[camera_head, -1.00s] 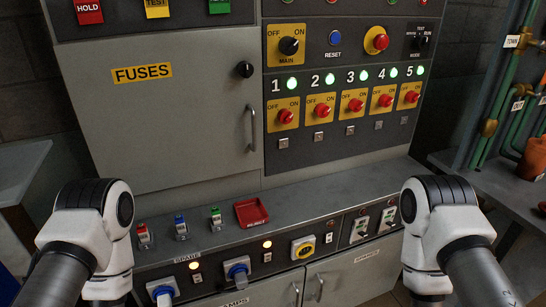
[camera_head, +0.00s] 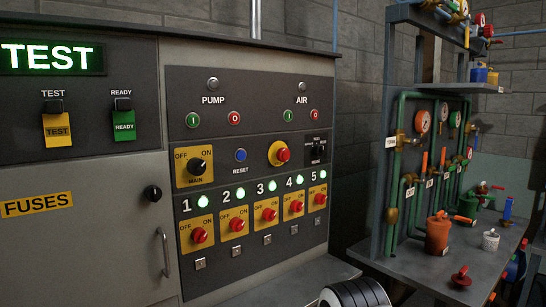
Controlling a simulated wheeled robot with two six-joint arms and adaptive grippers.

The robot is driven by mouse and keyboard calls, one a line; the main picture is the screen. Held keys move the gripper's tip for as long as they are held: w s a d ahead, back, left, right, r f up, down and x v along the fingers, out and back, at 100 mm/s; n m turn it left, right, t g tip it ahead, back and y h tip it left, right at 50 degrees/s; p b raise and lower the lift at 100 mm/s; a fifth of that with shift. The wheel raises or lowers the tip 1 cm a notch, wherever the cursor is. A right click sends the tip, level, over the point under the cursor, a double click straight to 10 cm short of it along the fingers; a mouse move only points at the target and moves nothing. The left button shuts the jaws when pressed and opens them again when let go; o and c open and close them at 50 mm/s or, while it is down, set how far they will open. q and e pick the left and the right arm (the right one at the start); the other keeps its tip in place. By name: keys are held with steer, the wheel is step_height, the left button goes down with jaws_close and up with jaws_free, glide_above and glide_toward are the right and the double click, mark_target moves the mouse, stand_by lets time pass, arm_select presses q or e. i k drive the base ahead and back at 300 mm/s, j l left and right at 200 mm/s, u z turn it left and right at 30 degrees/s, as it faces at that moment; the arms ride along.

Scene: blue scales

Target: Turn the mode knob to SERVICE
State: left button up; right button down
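The mode knob (camera_head: 318,152) is a small black knob on a dark plate at the right end of the cabinet's control panel, right of the red button on yellow. Tiny white labels surround it, too small to read well here, and I cannot tell which one it points at. A lit green display (camera_head: 45,57) at the top left reads TEST. Neither gripper is in view. Only a black and white joint of my own arm shows at the bottom edge, well below the knob.
The red button (camera_head: 279,153) sits close left of the knob. Below are several red switches (camera_head: 269,214) with lit green lamps. The FUSES door (camera_head: 80,245) is shut. A pipe rack with gauges and a bench (camera_head: 440,275) stand to the right.

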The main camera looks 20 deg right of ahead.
mark_target(318, 151)
steer(key=i+l, duration=0.1)
steer(key=l, duration=0.5)
steer(key=i+l, duration=0.1)
steer(key=l, duration=0.55)
steer(key=i+l, duration=0.1)
steer(key=l, duration=0.5)
steer(key=i+u, duration=0.05)
